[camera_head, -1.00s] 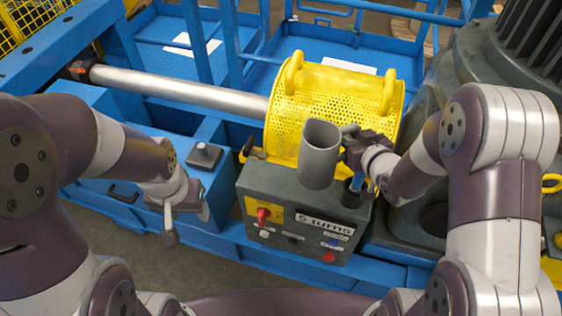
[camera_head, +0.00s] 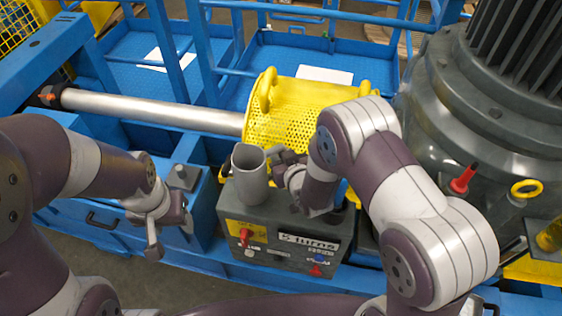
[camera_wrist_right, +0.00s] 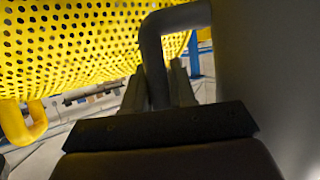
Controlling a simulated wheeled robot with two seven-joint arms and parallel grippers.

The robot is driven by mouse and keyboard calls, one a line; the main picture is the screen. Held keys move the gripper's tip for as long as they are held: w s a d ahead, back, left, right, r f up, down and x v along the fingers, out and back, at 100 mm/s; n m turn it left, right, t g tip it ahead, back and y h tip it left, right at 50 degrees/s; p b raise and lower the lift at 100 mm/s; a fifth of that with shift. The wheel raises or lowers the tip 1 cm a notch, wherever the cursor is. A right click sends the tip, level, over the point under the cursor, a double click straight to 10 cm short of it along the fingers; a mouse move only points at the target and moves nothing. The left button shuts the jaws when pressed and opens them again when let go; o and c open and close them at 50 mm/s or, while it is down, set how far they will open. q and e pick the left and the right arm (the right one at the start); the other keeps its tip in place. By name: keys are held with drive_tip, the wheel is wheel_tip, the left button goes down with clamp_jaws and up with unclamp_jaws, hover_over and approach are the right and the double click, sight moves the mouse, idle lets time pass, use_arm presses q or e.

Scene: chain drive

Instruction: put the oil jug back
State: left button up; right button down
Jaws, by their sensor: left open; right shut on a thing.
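The oil jug (camera_head: 251,176) is a grey open-topped cylinder, upright over the left part of the grey control box's top (camera_head: 290,235). I cannot tell whether its base touches the box. My right gripper (camera_head: 288,165) is at the jug's right side, shut on its handle. In the right wrist view the jug's bent handle (camera_wrist_right: 165,25) runs between the fingers (camera_wrist_right: 160,85), and the jug's wall (camera_wrist_right: 270,80) fills the right side. My left gripper (camera_head: 155,238) hangs open and empty, left of the box and apart from it.
The yellow perforated guard (camera_head: 300,115) is right behind the jug. A steel shaft (camera_head: 150,108) runs left from it. A large grey motor housing (camera_head: 480,110) stands at the right, with a red-tipped item (camera_head: 464,179) near it. Blue frame rails surround the area.

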wheel_tip(320, 180, down, 3)
drive_tip(key=shift+r, duration=0.1)
drive_tip(key=shift+f, duration=0.35)
drive_tip(key=c, duration=1.3)
unclamp_jaws()
drive_tip(key=shift+f, duration=0.1)
drive_tip(key=shift+c, duration=0.2)
drive_tip(key=o, duration=0.4)
drive_tip(key=shift+r, duration=0.4)
drive_tip(key=b+v, duration=0.1)
drive_tip(key=v, duration=1.1)
drive_tip(key=shift+f, duration=0.2)
